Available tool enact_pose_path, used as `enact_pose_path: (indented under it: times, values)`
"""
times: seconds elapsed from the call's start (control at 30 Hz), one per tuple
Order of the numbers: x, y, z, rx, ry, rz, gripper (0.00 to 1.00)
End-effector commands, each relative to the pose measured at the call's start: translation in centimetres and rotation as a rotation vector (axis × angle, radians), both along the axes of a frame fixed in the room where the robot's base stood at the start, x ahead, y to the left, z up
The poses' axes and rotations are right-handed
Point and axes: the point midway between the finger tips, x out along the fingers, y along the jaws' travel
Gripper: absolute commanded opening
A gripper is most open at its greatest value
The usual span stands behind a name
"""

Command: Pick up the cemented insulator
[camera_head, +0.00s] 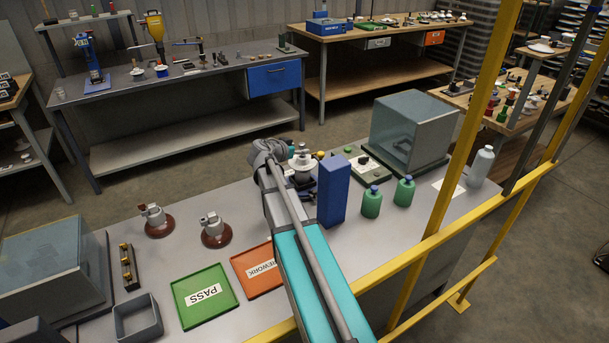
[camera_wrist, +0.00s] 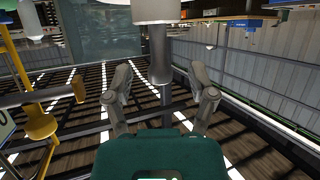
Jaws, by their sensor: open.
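My gripper (camera_wrist: 161,82) is open in the wrist view, with one finger on each side of a grey metal rod (camera_wrist: 160,50). The rod hangs below a white rounded piece at the top edge; I cannot tell whether the fingers touch it. In the head view my arm reaches over the bench and my gripper is mostly hidden. A white insulator with a grey cap (camera_head: 303,161) stands just right of the arm's end. Two brown insulators with grey caps (camera_head: 156,221) (camera_head: 215,231) stand on the left. No label shows which insulator is cemented.
A blue block (camera_head: 333,190) and green bottles (camera_head: 372,202) stand close right of the arm. A clear box (camera_head: 413,130) is behind them. The green PASS tray (camera_head: 205,278) and orange REWORK tray (camera_head: 254,262) lie left of the arm. A yellow rail (camera_head: 440,232) crosses the front.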

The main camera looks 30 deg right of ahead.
Motion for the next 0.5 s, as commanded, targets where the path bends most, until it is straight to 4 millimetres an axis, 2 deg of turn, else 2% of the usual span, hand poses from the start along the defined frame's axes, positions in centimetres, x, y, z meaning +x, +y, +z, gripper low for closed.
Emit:
enact_pose_path:
  times: [0.03, 0.2, 0.5]
  values:
    - [0.1, -0.6, -0.7, 0.0, 0.0, -0.001, 0.72]
    - [0.7, -2.0, -1.1, 0.0, 0.0, -0.001, 0.72]
    - [0.7, -2.3, -1.1, 0.0, 0.0, 0.001, 0.72]
